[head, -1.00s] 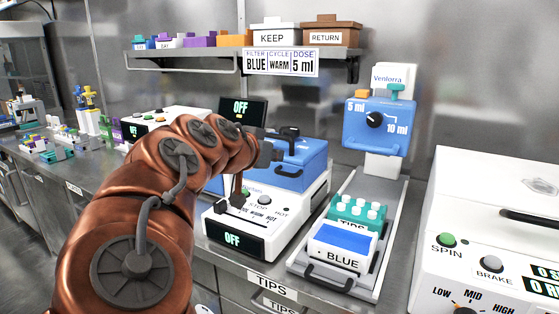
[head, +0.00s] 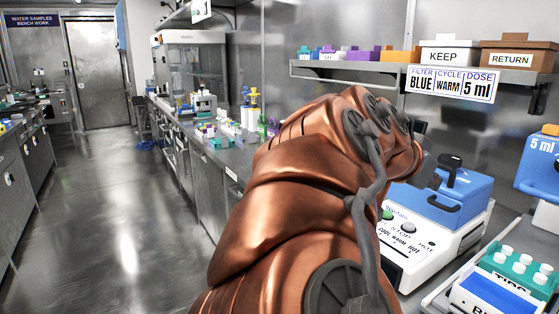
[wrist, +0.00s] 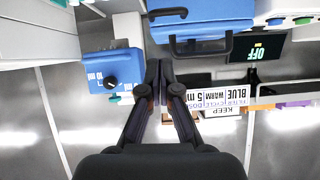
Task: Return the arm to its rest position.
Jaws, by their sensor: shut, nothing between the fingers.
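My copper arm rises from the bottom middle of the head view and bends right toward the bench. My gripper (wrist: 159,72) shows in the wrist view with its two dark fingers together and nothing between them. In the wrist view, the fingertips appear between the blue dose unit (wrist: 108,78) and the blue-lidded machine (wrist: 200,18), with bare wall beyond. No contact shows.
The blue-lidded machine (head: 458,197) and a teal tip rack (head: 515,268) stand close on the right. A shelf (head: 385,76) with KEEP (head: 450,56) and RETURN (head: 510,60) boxes is above. Bottles and small racks line the bench behind the arm. The floor (head: 110,220) at left is clear.

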